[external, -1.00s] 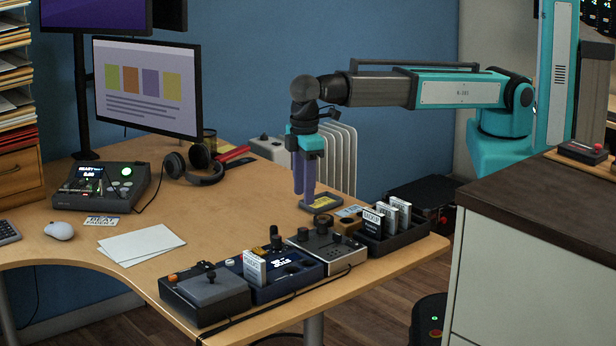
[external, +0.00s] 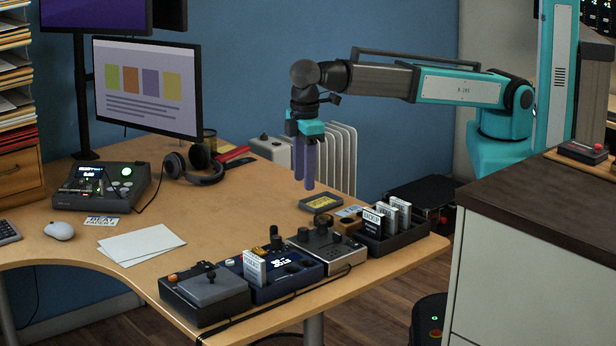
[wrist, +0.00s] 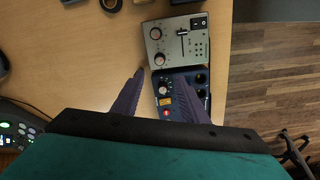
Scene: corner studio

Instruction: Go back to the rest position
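My gripper (external: 304,183) hangs over the desk with its purple fingers pointing down. In the wrist view my gripper (wrist: 160,76) has its fingers spread apart with nothing held between them. A small dark box with a yellow label (external: 320,203) lies flat on the desk just below and right of the fingertips, apart from them.
A row of consoles lines the desk's front edge: a dark joystick unit (external: 206,292), a blue panel (external: 290,277) and a grey mixer (external: 330,247). A black tray (external: 401,238) holds upright cards. A monitor (external: 148,85) and headphones (external: 197,163) stand left. A dark-topped cabinet (external: 540,205) is right.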

